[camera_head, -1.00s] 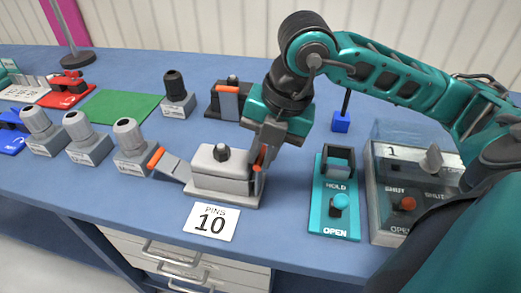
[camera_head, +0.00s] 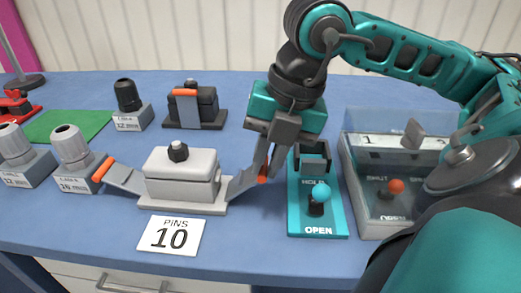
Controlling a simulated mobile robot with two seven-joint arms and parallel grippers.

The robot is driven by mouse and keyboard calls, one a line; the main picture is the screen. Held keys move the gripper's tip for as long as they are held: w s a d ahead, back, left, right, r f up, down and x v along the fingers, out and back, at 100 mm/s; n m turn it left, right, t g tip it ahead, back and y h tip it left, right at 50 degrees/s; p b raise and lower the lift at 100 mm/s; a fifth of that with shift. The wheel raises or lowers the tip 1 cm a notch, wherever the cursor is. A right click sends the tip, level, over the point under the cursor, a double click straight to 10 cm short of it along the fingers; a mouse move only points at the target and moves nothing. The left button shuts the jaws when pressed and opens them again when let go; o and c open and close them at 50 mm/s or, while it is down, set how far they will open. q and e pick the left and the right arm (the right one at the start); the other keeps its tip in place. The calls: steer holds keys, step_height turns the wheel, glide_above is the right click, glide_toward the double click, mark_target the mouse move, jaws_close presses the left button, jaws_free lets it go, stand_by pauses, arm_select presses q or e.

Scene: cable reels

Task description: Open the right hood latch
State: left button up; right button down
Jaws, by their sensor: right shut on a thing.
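The grey connector hood (camera_head: 181,176) with a black knob on top sits on a flat grey base on the blue table. Its left latch (camera_head: 124,177), orange-tipped, is swung out to the left, away from the hood. Its right latch (camera_head: 242,184) leans out to the right of the hood, its orange tip low beside my fingers. My right gripper (camera_head: 264,168) is shut on this right latch near its orange end, which the fingers partly hide. My left gripper is not in view.
A "PINS 10" card (camera_head: 171,235) lies in front of the hood. A teal HOLD/OPEN switch plate (camera_head: 333,222) stands close to the right of my gripper, with a clear-covered box (camera_head: 373,214) beyond it. A black latched connector (camera_head: 193,107) stands behind, and grey connectors (camera_head: 74,157) at left.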

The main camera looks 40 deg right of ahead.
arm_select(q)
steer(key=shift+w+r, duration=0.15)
arm_select(e)
steer(key=c, duration=1.1)
jaws_free()
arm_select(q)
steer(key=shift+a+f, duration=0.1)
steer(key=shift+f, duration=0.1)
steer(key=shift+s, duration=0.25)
arm_select(e)
steer(key=shift+r, duration=0.1)
steer(key=shift+s+d+r, duration=0.1)
steer(key=shift+d+r, duration=0.05)
steer(key=shift+r, duration=0.2)
arm_select(q)
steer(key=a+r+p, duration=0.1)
steer(key=p, duration=0.1)
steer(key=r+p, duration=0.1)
steer(key=p, duration=0.1)
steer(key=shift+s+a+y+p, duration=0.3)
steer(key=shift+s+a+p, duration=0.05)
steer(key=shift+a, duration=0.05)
arm_select(e)
steer(key=v, duration=1.2)
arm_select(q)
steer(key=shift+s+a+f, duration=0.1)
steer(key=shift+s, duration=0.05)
arm_select(e)
steer(key=shift+s, duration=0.15)
